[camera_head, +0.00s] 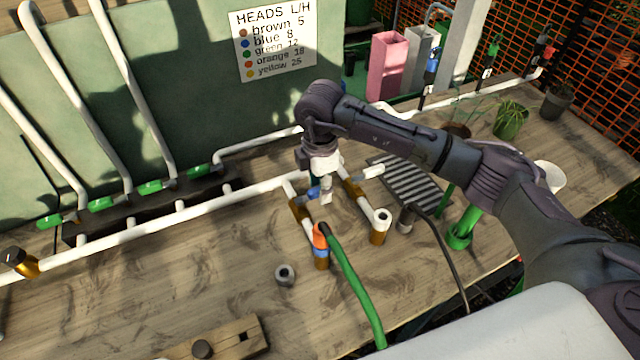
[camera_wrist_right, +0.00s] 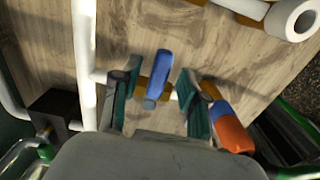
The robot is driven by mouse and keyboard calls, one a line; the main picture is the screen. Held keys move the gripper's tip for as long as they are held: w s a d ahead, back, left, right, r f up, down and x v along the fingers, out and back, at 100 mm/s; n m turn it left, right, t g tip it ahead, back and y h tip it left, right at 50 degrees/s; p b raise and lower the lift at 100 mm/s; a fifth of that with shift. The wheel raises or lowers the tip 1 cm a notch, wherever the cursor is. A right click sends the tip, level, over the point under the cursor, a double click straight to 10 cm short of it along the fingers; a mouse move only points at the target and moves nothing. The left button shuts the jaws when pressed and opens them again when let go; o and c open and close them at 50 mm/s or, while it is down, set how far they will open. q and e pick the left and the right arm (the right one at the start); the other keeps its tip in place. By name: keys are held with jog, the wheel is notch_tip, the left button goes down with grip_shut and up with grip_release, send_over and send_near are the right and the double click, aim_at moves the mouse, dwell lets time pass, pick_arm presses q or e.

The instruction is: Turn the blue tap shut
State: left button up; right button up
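The blue tap (camera_head: 313,191) sits on the white pipework in the middle of the bench, partly hidden by my right gripper in the head view. Its long blue handle (camera_wrist_right: 159,70) shows clearly in the right wrist view. My right gripper (camera_head: 324,187) points down over it. In the wrist view the gripper's (camera_wrist_right: 157,100) two fingers are apart, one on each side of the handle, with gaps showing on both sides. I cannot tell how far the fingertips reach down beside it. My left gripper is not in view.
An orange-and-blue fitting (camera_head: 320,247) with a green hose (camera_head: 352,290) stands just in front. A white-topped brown fitting (camera_head: 380,226) stands to the right. Green taps (camera_head: 150,187) line the pipes at left. A grey ring (camera_head: 285,275) lies on the bench, with bare wood around it.

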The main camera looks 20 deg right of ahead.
notch_tip(320, 180, up, 12)
dwell(0.6)
jog(key=shift+s+f, duration=0.1)
dwell(0.4)
